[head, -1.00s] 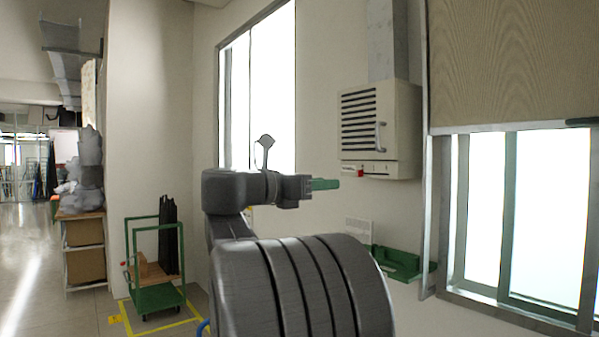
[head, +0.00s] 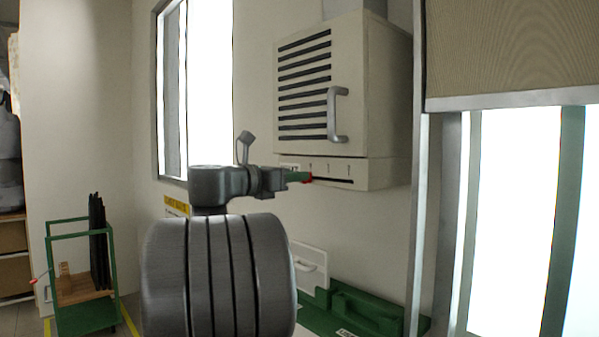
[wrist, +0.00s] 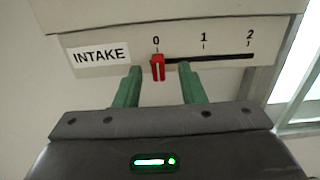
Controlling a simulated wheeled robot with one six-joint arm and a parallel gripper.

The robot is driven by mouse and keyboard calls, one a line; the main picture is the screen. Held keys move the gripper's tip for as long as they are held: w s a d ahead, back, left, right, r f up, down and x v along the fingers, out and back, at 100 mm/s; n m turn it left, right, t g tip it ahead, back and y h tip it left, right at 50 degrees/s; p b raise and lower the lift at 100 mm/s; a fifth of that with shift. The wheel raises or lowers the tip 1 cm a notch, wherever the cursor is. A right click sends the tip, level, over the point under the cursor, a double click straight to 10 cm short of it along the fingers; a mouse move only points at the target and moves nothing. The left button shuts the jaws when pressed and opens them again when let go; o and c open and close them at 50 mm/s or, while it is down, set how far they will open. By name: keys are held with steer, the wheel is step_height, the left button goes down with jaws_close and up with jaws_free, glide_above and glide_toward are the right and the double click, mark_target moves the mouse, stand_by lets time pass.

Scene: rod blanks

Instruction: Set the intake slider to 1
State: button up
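The intake slider's red knob (wrist: 158,67) sits at the 0 mark, at the left end of a dark slot (wrist: 222,58) marked 0, 1 and 2, beside an INTAKE label (wrist: 100,55). My gripper (wrist: 160,74) is open in the wrist view. Its two green fingers stand apart, one on each side of the knob, with a gap to it on both sides; I cannot tell whether the tips reach past it. In the head view my gripper (head: 303,177) is at the lower front of the beige wall unit (head: 388,100), by the red knob.
The unit has a louvred front with a grey handle (head: 337,115) above the slider. A window frame (head: 420,220) stands to the right. Below are a green shelf (head: 370,312) and a small white panel (head: 310,265). A green cart (head: 84,290) stands at the left.

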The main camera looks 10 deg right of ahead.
mark_target(329, 175)
steer(key=x, duration=0.3)
steer(key=shift+w+r, duration=0.1)
jaws_close()
steer(key=shift+s+d, duration=0.55)
steer(key=shift+s, duration=0.3)
steer(key=shift+s+d, duration=0.55)
steer(key=shift+s, duration=0.25)
steer(key=shift+s+d, duration=0.55)
steer(key=shift+s, duration=0.3)
jaws_free()
